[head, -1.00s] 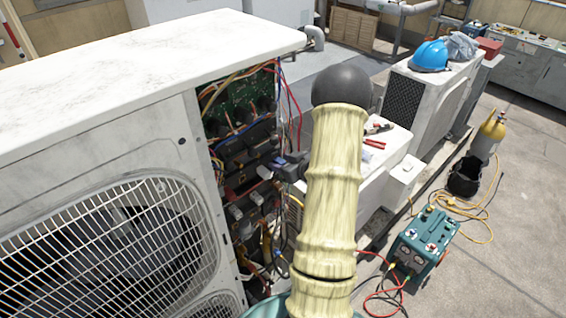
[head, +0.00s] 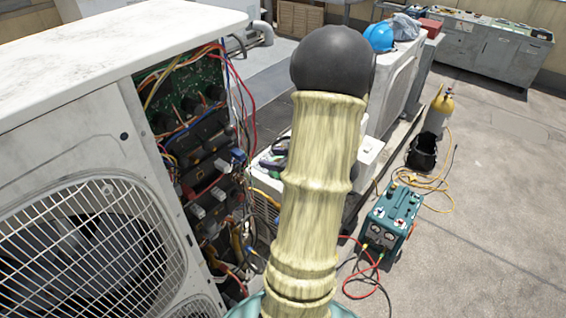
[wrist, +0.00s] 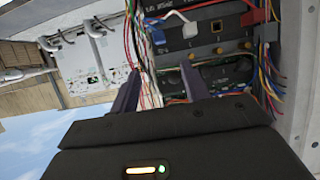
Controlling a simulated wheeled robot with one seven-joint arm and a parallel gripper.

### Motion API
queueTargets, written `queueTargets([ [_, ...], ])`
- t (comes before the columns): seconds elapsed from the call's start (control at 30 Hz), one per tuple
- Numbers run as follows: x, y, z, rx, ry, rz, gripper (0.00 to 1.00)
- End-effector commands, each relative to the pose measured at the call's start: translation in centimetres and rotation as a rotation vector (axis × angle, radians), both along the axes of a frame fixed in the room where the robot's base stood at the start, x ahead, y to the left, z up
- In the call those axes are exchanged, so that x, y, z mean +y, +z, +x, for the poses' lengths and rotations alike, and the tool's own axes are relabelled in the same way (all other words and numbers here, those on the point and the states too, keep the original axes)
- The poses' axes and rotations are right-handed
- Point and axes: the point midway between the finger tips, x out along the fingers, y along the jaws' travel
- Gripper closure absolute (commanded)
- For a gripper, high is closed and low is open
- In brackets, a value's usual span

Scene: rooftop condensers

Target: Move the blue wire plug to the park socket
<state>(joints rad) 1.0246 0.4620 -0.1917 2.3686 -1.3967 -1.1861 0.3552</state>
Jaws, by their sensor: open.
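A small blue plug (wrist: 158,38) sits on the dark terminal panel (wrist: 205,52) in the wrist view, just past my gripper's fingertips and left of a white plug (wrist: 190,28). My gripper (wrist: 160,64) is open, with its two fingers pointing at the panel and loose wires between and beside them. I see no thing held. Dark sockets (wrist: 217,27) show right of the white plug. The panel's labels are upside down and too blurred for me to tell which socket is the park socket. In the head view a blue piece (head: 238,156) shows at the cabinet's open side; my gripper is not clear there.
A white condenser (head: 70,130) fills the left, its wiring bay open. Red, yellow and blue wires hang there. A red plug (wrist: 258,16) is at the panel's right. A teal machine (head: 392,215) with hoses stands on the floor at right. Open floor lies beyond it.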

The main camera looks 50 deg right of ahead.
Motion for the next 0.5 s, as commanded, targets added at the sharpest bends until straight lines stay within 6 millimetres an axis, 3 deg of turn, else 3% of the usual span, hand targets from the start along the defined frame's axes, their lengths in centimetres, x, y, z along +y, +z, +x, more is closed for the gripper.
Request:
queueTargets([
  [0.2, -0.2, 1.0, -2.4, -0.001, 0.0, -0.001, 0.53],
  [0.5, -0.2, 1.1, -2.6, 0.0, 0.001, 0.0, 0.53],
])
